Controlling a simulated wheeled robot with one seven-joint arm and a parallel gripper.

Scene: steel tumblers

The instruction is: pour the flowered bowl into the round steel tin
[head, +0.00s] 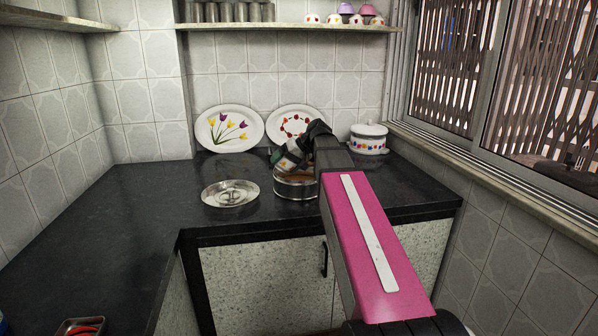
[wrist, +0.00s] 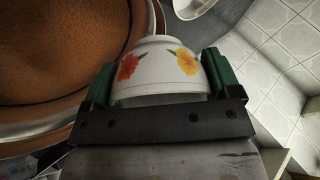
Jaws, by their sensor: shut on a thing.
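The flowered bowl (wrist: 158,66) is white with a red and a yellow flower. In the wrist view it sits between the green-padded fingers of my gripper (wrist: 158,82), which is shut on it. The round steel tin (head: 296,190) stands on the dark counter in the head view, with my gripper (head: 290,158) over it. In the wrist view the tin (wrist: 45,128) fills the left side, beside the bowl, and orange-brown stuff (wrist: 60,50) shows inside it. The inside of the bowl is hidden, and I cannot tell how far it is tilted.
A round steel lid (head: 230,193) lies left of the tin. Two flowered plates (head: 230,128) lean on the tiled wall behind. A white lidded pot (head: 369,139) stands to the right. The left counter (head: 95,225) is mostly clear. A red item in a tray (head: 80,327) lies at front left.

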